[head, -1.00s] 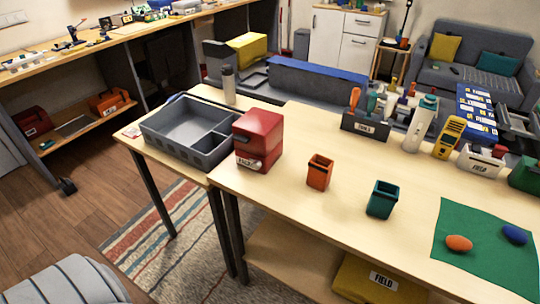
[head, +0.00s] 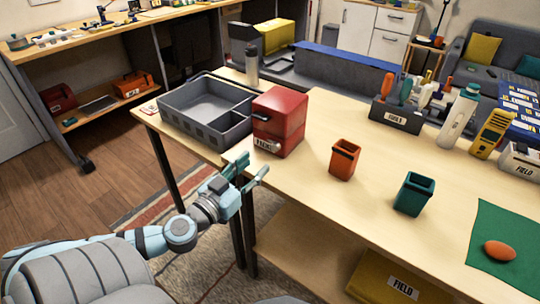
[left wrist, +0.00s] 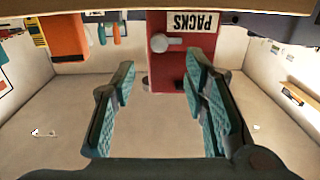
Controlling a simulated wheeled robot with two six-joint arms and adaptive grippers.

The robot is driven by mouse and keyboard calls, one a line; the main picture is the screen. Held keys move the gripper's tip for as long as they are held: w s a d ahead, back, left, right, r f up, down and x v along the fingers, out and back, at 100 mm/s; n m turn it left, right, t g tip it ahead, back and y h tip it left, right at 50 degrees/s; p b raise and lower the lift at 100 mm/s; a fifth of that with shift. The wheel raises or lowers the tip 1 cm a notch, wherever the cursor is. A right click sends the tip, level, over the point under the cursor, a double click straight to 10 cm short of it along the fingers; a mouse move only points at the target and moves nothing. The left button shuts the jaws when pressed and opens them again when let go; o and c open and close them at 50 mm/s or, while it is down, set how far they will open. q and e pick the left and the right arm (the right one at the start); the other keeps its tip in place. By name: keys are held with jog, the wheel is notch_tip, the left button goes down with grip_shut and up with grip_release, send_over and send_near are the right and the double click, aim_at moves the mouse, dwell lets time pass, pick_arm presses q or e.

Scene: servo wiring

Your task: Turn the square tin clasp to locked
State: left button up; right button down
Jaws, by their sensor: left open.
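The square tin (head: 279,122) is a red box on the near left end of the wooden table, beside the grey tray. The left wrist view shows the tin (left wrist: 184,75) upside down, with the round-ended clasp (left wrist: 166,42) lying sideways next to the "PACKS" label (left wrist: 194,21). My left gripper (head: 254,167) is open and empty, in front of and below the tin's front face, apart from it. In the left wrist view the clasp appears between the spread fingers (left wrist: 162,90). My right gripper is out of view.
A grey divided tray (head: 207,110) stands left of the tin. An orange cup (head: 344,160) and a green cup (head: 413,194) stand to the right, with bare tabletop between. A tool holder (head: 397,114) is behind. The table's front edge is close to my gripper.

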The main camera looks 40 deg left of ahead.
aim_at(274, 148)
pick_arm(q)
jog(key=w, duration=0.2)
jog(key=w+p, duration=0.1)
jog(key=w, duration=0.5)
jog(key=shift+w+a, duration=0.1)
jog(key=shift+a, duration=0.15)
jog(key=shift+c, duration=0.2)
grip_shut()
